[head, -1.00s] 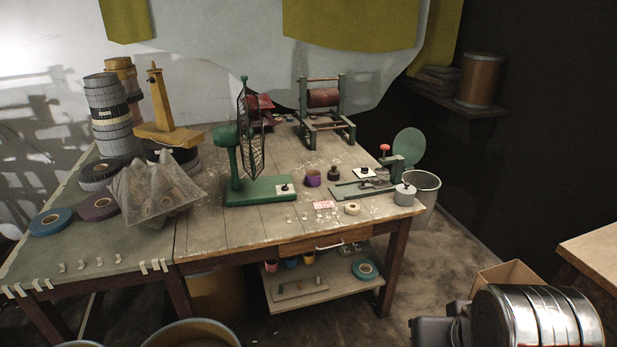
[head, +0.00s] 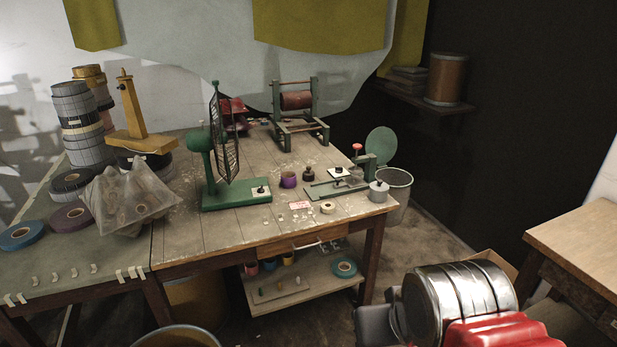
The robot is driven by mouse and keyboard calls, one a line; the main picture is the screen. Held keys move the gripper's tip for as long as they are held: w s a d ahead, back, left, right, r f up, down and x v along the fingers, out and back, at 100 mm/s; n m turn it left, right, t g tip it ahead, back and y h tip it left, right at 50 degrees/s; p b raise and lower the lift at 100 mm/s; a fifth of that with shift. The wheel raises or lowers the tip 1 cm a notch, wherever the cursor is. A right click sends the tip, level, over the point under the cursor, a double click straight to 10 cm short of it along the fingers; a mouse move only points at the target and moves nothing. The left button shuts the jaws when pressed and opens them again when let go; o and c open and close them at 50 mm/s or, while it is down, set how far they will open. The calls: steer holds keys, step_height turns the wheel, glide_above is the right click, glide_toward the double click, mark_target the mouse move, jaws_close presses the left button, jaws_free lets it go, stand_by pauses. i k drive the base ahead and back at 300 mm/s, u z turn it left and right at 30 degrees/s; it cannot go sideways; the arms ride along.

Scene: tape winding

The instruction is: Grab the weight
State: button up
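A grey cylinder with a small knob on top (head: 378,192), which looks like a weight, stands upright at the right front corner of the wooden table (head: 235,238). A smaller dark weight-like piece (head: 308,174) stands further left, beside a purple roll (head: 288,180). I cannot tell for certain which one is the weight. My arm shows at the lower right as silver and red parts, well apart from the table. My gripper is out of view.
A green fan (head: 232,190) stands mid-table, and a green lever device (head: 340,186) lies beside the grey cylinder. A bin (head: 397,198) stands behind the table's right corner. Another wooden table (head: 590,240) is at the right. Bare floor (head: 425,240) lies between the tables.

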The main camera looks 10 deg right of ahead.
mark_target(308, 175)
steer(key=z, duration=1.45)
steer(key=i, duration=2.2)
steer(key=u, duration=0.05)
